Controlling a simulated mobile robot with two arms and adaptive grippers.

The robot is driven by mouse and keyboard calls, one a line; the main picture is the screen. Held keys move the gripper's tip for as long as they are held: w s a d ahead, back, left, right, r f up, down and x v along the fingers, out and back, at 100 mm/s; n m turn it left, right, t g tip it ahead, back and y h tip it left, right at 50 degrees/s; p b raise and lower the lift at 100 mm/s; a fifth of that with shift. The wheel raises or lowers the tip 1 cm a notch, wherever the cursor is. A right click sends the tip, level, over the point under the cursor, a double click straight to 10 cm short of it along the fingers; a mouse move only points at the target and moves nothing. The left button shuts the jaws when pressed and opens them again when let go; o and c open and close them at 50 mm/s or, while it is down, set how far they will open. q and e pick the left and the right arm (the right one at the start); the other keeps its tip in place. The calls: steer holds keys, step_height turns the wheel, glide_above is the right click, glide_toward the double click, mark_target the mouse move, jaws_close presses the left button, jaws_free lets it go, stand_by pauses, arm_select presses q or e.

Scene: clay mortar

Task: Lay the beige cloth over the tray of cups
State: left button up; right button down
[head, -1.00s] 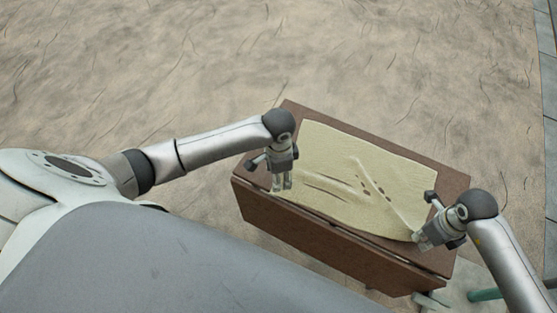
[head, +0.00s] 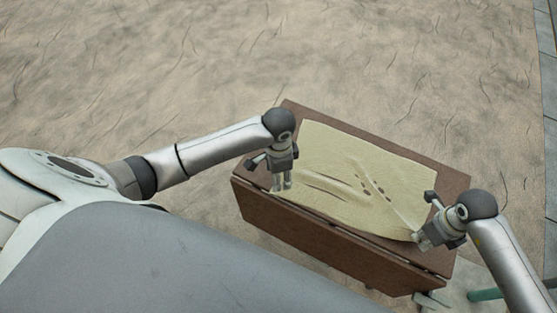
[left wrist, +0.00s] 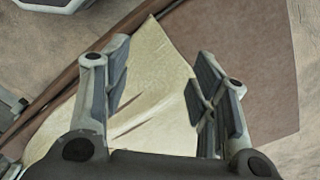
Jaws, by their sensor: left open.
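The beige cloth (head: 345,155) lies spread over the top of a brown wooden table, with raised folds and a few small dark spots near its middle. No tray or cups show; anything under the cloth is hidden. My left gripper (head: 281,187) points down at the cloth's left edge. In the left wrist view it (left wrist: 160,62) is open, with the cloth (left wrist: 155,90) seen between and beyond its fingers and nothing clearly held. My right gripper (head: 421,240) is at the cloth's near right corner; whether its fingers are closed on it is too small to tell.
The brown table (head: 310,240) has bare wood along its far and right edges and a panel on its near side. A green bar (head: 485,295) shows at the lower right. The sandy floor (head: 400,60) beyond the table is clear.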

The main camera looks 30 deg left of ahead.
arm_select(q)
steer(key=shift+f, duration=2.6)
steer(key=shift+f, duration=0.1)
steer(key=shift+c, duration=0.5)
steer(key=shift+s+a+f, duration=0.1)
steer(key=shift+s, duration=0.05)
jaws_close()
steer(key=shift+r, duration=2.6)
